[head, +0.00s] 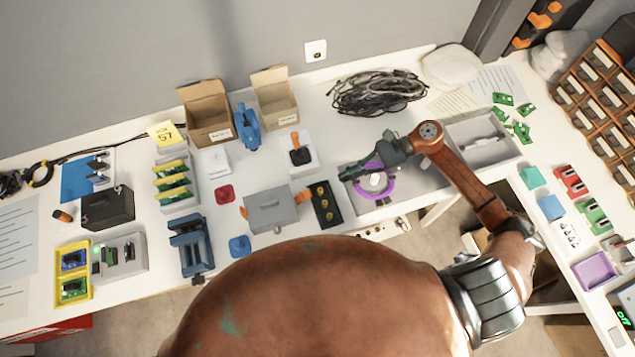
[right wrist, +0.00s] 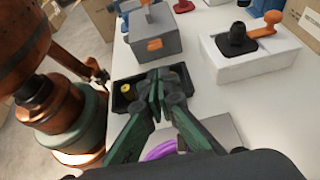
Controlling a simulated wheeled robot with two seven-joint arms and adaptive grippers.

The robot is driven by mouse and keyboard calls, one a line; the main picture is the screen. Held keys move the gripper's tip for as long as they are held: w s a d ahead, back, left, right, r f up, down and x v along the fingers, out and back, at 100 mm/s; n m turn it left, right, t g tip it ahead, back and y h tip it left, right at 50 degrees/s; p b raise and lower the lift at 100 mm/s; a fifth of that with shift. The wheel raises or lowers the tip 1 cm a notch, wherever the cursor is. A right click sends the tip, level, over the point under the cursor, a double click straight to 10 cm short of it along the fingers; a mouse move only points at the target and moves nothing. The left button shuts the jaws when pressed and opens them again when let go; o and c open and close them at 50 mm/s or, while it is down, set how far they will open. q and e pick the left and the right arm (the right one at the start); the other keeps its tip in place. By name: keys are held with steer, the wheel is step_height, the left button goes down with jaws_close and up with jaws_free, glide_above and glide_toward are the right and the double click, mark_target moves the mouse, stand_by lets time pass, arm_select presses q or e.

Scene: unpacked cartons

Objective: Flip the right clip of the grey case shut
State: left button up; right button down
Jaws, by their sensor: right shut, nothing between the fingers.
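The grey case (head: 268,217) stands with its lid down near the front edge of the bench. Its right orange clip (head: 302,196) stands out from the right side, and its left clip (head: 243,212) shows on the other side. In the right wrist view the case (right wrist: 152,27) is ahead, with the right clip (right wrist: 155,44) on the near wall; whether it is latched I cannot tell. My right gripper (head: 347,174) is shut and empty, right of the case and apart from it. Its fingers also show in the right wrist view (right wrist: 156,88). My left gripper is not in view.
A black tray with yellow parts (head: 322,205) lies between the gripper and the case. A white box with a black and orange switch (head: 300,152) stands behind. A purple ring (head: 385,190) lies below my right gripper. Cartons (head: 207,112) stand at the back.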

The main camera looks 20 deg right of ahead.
steer(key=shift+s+d+f, duration=0.1)
stand_by(0.3)
glide_toward(302, 197)
steer(key=a+f, duration=0.2)
steer(key=f, duration=0.1)
steer(key=a+f, duration=0.1)
steer(key=shift+w+a+f+p, duration=0.25)
steer(key=shift+a+p, duration=0.05)
steer(key=shift+p, duration=0.05)
steer(key=shift+r, duration=0.1)
